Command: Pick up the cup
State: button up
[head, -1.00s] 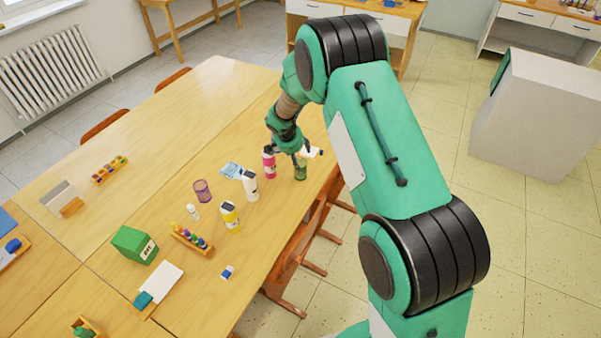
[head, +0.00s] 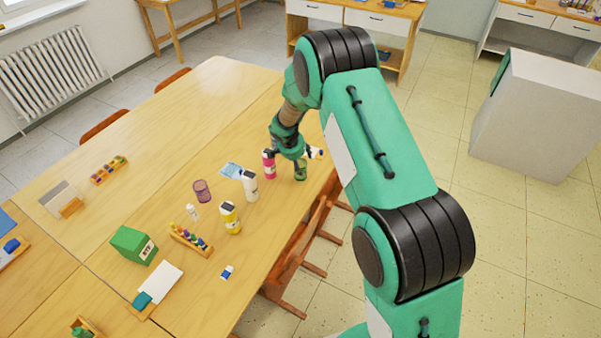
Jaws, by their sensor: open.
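My gripper (head: 305,160) is open at the right side of the table, over or around a small green container (head: 300,174). The container looks like a cup, but the gripper covers its top and I cannot tell whether they touch. A purple, see-through cup-like container (head: 202,192) stands upright farther left on the table, apart from the gripper.
A pink bottle (head: 269,165) stands close to the left of my gripper. A white bottle (head: 250,186) and a yellow bottle (head: 229,218) stand nearer the camera. A green box (head: 133,245) is at the left. The far part of the wooden table (head: 200,105) is clear.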

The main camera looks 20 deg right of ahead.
jog(key=shift+x, duration=1.2)
jog(key=c, duration=1)
